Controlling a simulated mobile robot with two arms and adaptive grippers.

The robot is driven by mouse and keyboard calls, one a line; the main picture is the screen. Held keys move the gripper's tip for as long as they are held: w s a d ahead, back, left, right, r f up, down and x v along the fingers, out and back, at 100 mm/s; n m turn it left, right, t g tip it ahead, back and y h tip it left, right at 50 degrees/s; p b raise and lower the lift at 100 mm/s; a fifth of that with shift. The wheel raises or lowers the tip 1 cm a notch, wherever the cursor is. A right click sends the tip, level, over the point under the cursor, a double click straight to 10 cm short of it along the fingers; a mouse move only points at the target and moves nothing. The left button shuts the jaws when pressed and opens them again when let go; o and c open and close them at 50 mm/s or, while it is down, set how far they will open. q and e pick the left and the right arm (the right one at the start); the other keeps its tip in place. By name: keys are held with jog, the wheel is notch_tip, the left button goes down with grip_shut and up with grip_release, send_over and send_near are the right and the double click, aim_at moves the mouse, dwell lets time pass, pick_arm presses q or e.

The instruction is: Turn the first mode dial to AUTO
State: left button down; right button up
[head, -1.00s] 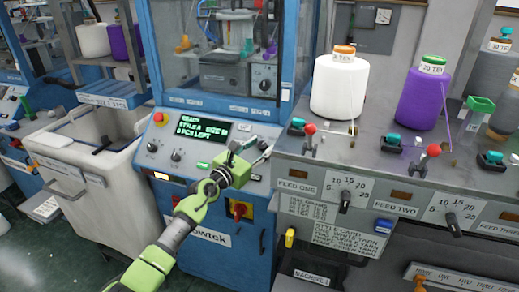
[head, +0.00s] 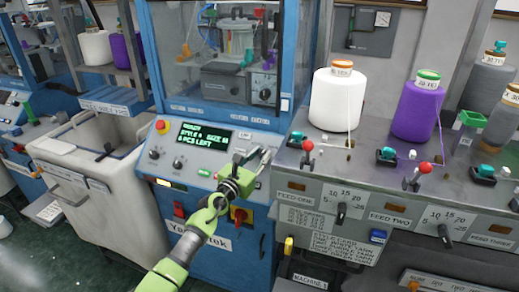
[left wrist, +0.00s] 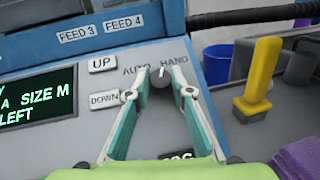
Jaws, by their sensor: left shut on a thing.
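The mode dial (left wrist: 160,77) is a small dark grey knob with a white mark, on the machine's sloped panel. In the left wrist view the words AUTO (left wrist: 137,70) and HAND (left wrist: 174,61) stand above it to the left and right. The mark points up between them, leaning slightly towards HAND. My left gripper (left wrist: 160,88) is shut on the knob, one finger on each side. In the head view my left gripper (head: 258,157) is at the panel's right end, and the dial cannot be made out there. My right gripper is not in view.
Beside the dial are UP (left wrist: 102,64) and DOWN (left wrist: 104,99) labels and a green-lettered screen (head: 206,136). A yellow handle (left wrist: 258,80) stands to the right in the wrist view. In the head view the feed bench (head: 330,163) with red-knobbed levers and yarn cones is close on the right.

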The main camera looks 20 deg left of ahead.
pick_arm(q)
jog(key=n+y+p, duration=0.2)
jog(key=p, duration=0.1)
jog(key=n+y+p, duration=0.1)
jog(key=n, duration=0.1)
jog(key=shift+d+r+p, duration=0.2)
jog(key=shift+d+p, duration=0.1)
jog(key=shift+p, duration=0.05)
jog(key=shift+f+n+y+p, duration=0.15)
jog(key=shift+n+y+p, duration=0.25)
jog(key=shift+n+y, duration=0.6)
jog(key=shift+d+f+n+y, duration=0.1)
jog(key=shift+n+y, duration=1.1)
jog(key=shift+n, duration=0.1)
jog(key=c, duration=1.8)
grip_release()
jog(key=shift+p, duration=0.3)
jog(key=shift+s, duration=0.1)
jog(key=shift+v, duration=3.7)
